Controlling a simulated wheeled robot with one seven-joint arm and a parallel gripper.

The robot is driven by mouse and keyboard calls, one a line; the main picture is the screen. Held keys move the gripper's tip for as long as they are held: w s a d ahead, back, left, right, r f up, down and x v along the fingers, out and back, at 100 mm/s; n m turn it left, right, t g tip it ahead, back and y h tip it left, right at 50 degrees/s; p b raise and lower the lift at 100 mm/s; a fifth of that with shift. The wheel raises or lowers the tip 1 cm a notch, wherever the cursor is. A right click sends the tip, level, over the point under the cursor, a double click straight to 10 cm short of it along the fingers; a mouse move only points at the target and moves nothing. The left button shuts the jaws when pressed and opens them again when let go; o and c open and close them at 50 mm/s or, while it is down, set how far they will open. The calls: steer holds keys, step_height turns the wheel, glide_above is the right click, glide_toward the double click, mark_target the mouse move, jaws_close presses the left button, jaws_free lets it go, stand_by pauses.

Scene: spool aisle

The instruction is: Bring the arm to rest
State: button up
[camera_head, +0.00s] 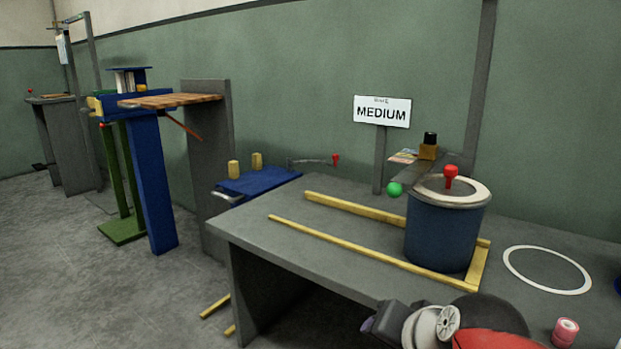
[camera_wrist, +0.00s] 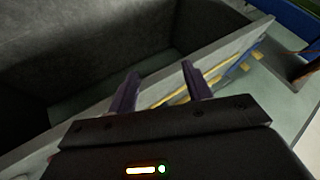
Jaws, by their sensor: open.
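My gripper (camera_wrist: 161,82) shows in the wrist view with its two dark purple fingers apart and nothing between them. In the head view, a purple fingertip of my gripper (camera_head: 369,324) shows low in the picture, in front of the grey table (camera_head: 330,258). My grey, white and red arm parts fill the bottom edge beside it and hide part of the table's front. In the wrist view, a grey edge runs slantwise beyond the fingers, with a dark hollow to its left. I cannot tell how far the fingers are from that edge.
On the table stand a dark blue drum (camera_head: 445,235) with a red knob (camera_head: 450,175), yellow rails (camera_head: 365,249), a white ring (camera_head: 547,270) and a pink roll (camera_head: 565,331). A "MEDIUM" sign (camera_head: 382,111) stands behind. Floor (camera_head: 70,270) at left is mostly clear.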

steer(key=s+d+f+n+g+h+b, duration=0.1)
steer(key=s+d+f+n+g+h, duration=0.15)
steer(key=s+f+n, duration=0.35)
step_height(320, 180, up, 14)
steer(key=p, duration=1.3)
steer(key=shift+s+d+m+p, duration=0.3)
steer(key=shift+s+d+p, duration=0.05)
steer(key=shift+s+p, duration=0.1)
steer(key=shift+f, duration=0.1)
